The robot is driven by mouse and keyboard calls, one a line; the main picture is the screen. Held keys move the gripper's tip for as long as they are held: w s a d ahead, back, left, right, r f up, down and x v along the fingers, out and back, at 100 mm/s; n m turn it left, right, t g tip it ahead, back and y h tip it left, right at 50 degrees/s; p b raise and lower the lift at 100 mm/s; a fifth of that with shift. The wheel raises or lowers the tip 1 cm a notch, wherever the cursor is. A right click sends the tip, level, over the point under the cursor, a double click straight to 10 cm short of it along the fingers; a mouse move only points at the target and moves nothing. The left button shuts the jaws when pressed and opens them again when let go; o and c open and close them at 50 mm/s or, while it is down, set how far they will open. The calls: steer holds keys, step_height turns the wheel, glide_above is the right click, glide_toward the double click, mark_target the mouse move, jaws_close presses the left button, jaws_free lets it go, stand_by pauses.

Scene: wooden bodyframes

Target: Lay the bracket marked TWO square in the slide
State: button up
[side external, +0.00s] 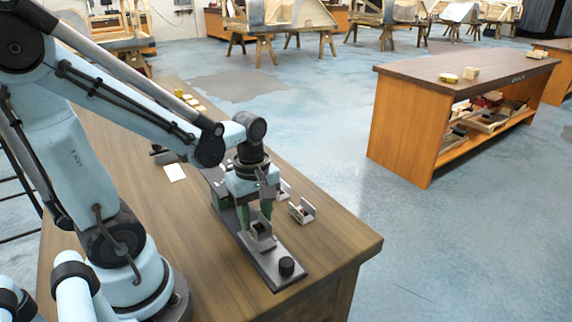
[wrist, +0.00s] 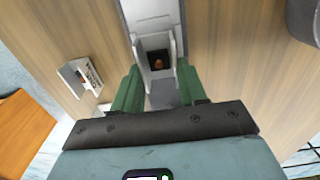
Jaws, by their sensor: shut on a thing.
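My gripper (side external: 256,215) points down with its green fingers on either side of a light grey bracket (side external: 262,236). It is shut on this bracket, also seen between the fingers in the wrist view (wrist: 152,43). The bracket has upright side walls and a dark square with a brownish spot; I cannot read a mark on it. The grey slide (side external: 255,255) runs lengthwise on the bench beneath the bracket. The bracket looks roughly in line with the slide; I cannot tell whether it touches the slide's floor.
A loose bracket (side external: 302,211) lies on the bench right of the slide, and another (side external: 284,190) sits behind it, partly hidden. A black knob (side external: 286,266) stands at the slide's near end. A white card (side external: 175,172) lies left.

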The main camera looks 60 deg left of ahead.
steer(key=shift+f, duration=0.2)
steer(key=shift+f, duration=0.4)
steer(key=shift+f, duration=0.2)
steer(key=o, duration=1.2)
steer(key=shift+c, duration=0.2)
